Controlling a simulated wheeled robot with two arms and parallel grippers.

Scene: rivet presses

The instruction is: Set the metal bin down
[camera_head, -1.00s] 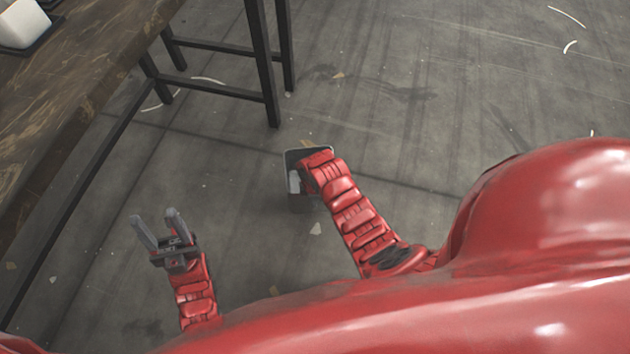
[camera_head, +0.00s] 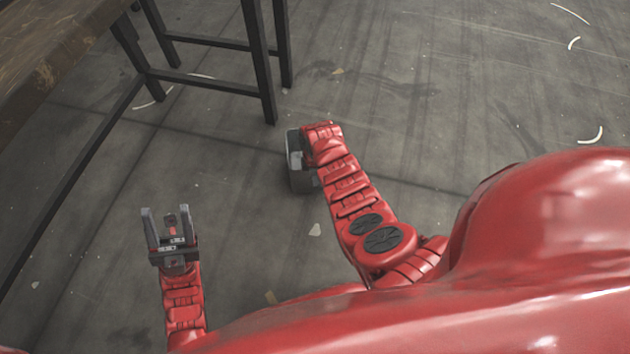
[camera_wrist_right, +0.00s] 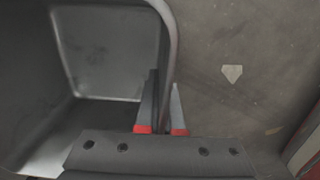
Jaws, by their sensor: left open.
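The grey metal bin (camera_head: 299,181) shows in the head view beside the end of my right arm, partly covered by it. It is open at the top. In the right wrist view, the bin (camera_wrist_right: 110,52) fills the left side and looks empty where its inside shows. My right gripper (camera_wrist_right: 165,92) has one finger inside the bin and one outside, shut on its rim wall. I cannot tell whether the bin touches the floor. My left gripper (camera_head: 167,212) is open and empty, apart from the bin, at the lower left.
A wooden table (camera_head: 45,50) with dark metal legs (camera_head: 258,62) stands at the upper left, beyond the bin. The grey floor (camera_head: 430,110) is mostly clear, with small pale scraps and curved strips on it.

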